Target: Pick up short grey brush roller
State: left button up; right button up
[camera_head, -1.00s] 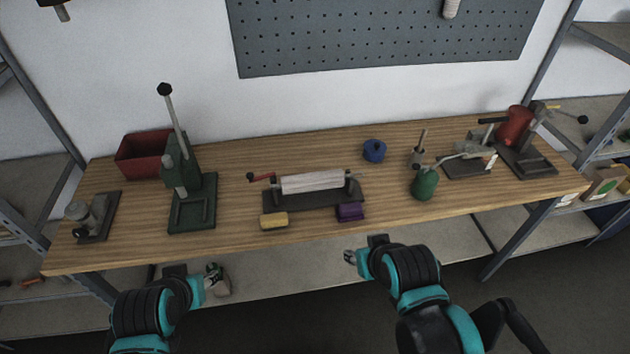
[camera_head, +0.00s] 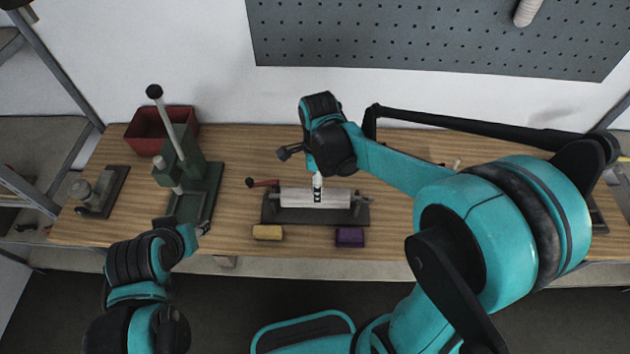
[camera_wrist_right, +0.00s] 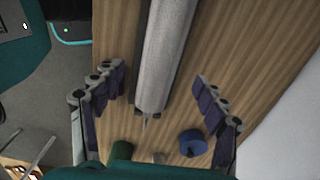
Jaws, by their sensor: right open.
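A pale grey roller (camera_head: 337,198) lies across a dark stand (camera_head: 290,216) with a red-handled crank in the middle of the bench. In the right wrist view the grey roller (camera_wrist_right: 168,52) runs lengthwise between my fingers, below them and apart from both sides. My right gripper (camera_head: 317,186) is over the roller and hides part of it; its spread, empty fingers show in the right wrist view (camera_wrist_right: 160,92). Another pale roller (camera_head: 527,12) hangs on the pegboard. My left gripper (camera_head: 198,230) is at the bench's front edge, too small to read.
A yellow block (camera_head: 267,232) and a purple block (camera_head: 350,237) lie in front of the stand. A green lever press (camera_head: 193,190) and a red bin (camera_head: 147,131) stand left. A blue ring (camera_wrist_right: 192,143) and a green pot (camera_wrist_right: 122,151) show near the roller's end.

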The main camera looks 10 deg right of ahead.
jog(key=shift+s+a+f, duration=0.1)
jog(key=shift+f, duration=0.4)
jog(key=f, duration=0.2)
jog(key=f+b, duration=0.1)
jog(key=f, duration=0.1)
jog(key=f+b, duration=0.1)
jog(key=shift+w+a+f, duration=0.1)
jog(key=shift+w+f, duration=0.15)
jog(key=shift+f, duration=0.15)
jog(key=shift+s+f+b, duration=0.1)
jog(key=shift+f+b, duration=0.25)
jog(key=shift+f, duration=0.05)
jog(key=c, duration=1.5)
jog(key=shift+o, duration=0.2)
jog(key=shift+r, duration=0.15)
jog(key=r+p, duration=0.1)
jog(key=r, duration=0.1)
jog(key=r+p, duration=0.1)
jog(key=r, duration=0.1)
jog(key=shift+s+r, duration=0.2)
jog(key=shift+r, duration=0.1)
jog(key=s+d+r+p, duration=0.3)
jog(key=s+d+r, duration=0.3)
jog(key=s, duration=0.3)
jog(key=shift+s+d, duration=0.15)
jog(key=shift+s, duration=0.05)
